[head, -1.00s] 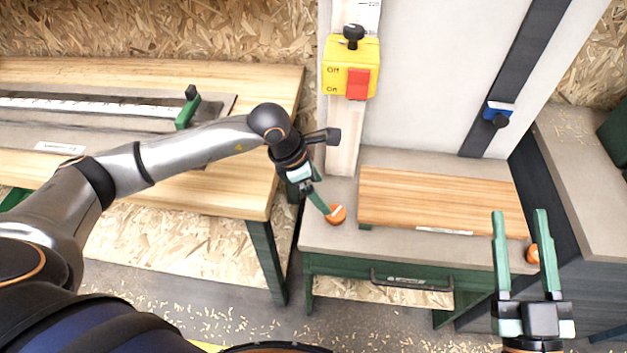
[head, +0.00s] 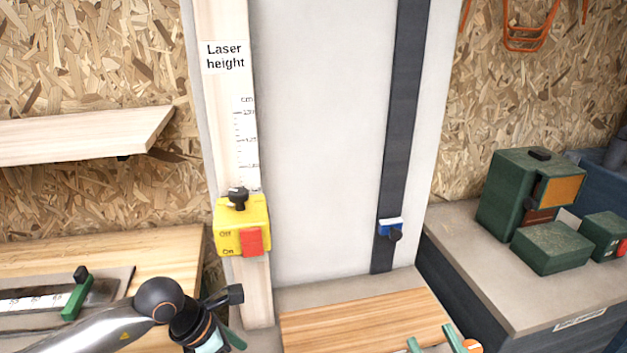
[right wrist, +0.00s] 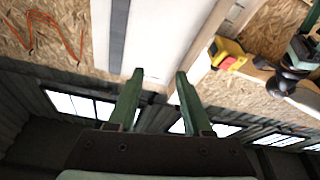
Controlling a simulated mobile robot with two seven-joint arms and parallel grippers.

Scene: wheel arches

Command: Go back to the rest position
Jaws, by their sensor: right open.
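My right gripper (head: 434,341) shows only its two green fingertips at the bottom edge of the head view, in front of the wooden board. In the right wrist view its fingers (right wrist: 160,76) are apart with nothing between them. My left gripper (head: 232,338) is at the bottom of the head view, left of the wooden board (head: 360,318). It is seen from the side and cut off by the frame, so its jaw opening is unclear. The left arm also shows at the right of the right wrist view.
A yellow switch box (head: 228,238) with a red button sits on a post above my left gripper. A blue-and-black slider (head: 389,228) is on the dark rail. Green boxes (head: 548,248) stand on the right bench. An orange knob (head: 470,346) is beside the right fingertips.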

